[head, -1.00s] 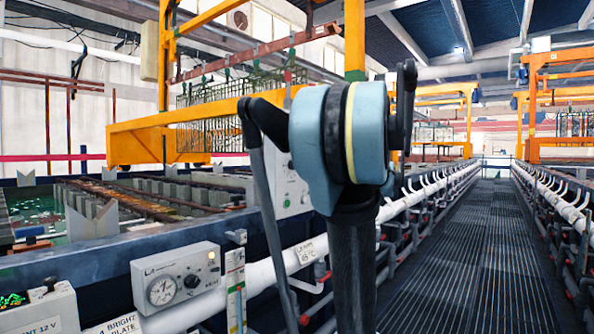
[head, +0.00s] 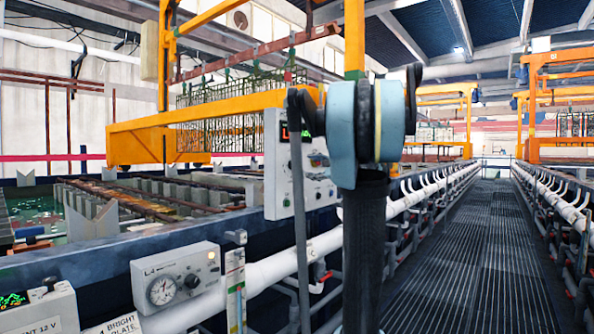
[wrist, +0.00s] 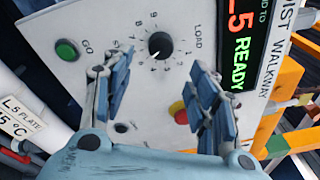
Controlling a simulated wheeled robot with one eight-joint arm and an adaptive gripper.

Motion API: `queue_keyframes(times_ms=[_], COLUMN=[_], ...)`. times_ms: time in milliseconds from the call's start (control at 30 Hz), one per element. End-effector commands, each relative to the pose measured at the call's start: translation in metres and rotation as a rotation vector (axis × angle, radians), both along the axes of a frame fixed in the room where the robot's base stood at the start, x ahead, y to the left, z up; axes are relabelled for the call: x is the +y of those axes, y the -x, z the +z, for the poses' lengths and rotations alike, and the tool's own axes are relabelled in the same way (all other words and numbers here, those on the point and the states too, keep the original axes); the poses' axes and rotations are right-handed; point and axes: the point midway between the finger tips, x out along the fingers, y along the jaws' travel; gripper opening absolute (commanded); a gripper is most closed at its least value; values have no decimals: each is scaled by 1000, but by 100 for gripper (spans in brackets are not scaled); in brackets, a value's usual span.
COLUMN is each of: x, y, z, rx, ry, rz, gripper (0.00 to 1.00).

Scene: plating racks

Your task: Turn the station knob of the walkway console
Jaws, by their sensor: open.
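The walkway console (wrist: 140,20) is a pale panel that fills much of the wrist view. Its station knob (wrist: 160,45) is round and black, with numbers around it and a small light mark that seems to point down-left. My gripper (wrist: 164,60) is open, with one blue-padded finger on each side below the knob in the picture. The knob shows in the gap past the fingertips; nothing is held, and I cannot tell the remaining depth. In the head view the console (head: 280,190) stands left of my arm, which partly covers it; the gripper is not clearly visible there.
The panel carries a green GO button (wrist: 66,50), a red-and-yellow button (wrist: 178,112) near the right finger, and a lit display (wrist: 240,45) reading L5 READY. A tank rim (head: 130,245) and white pipe (head: 265,272) run beside the open walkway (head: 480,240).

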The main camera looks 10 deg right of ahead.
Motion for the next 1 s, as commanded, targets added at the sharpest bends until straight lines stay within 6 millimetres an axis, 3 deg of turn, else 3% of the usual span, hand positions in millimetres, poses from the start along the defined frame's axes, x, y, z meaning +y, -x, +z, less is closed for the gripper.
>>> queue_keyframes(times_ms=[500, 967, 1000], x=[47, 53, 53], y=[-62, -70, -70], z=[0, 0, 0], rx=[0, 0, 0], ry=[0, 0, 0], rz=[2, 0, 0], gripper=[53, 53, 47])
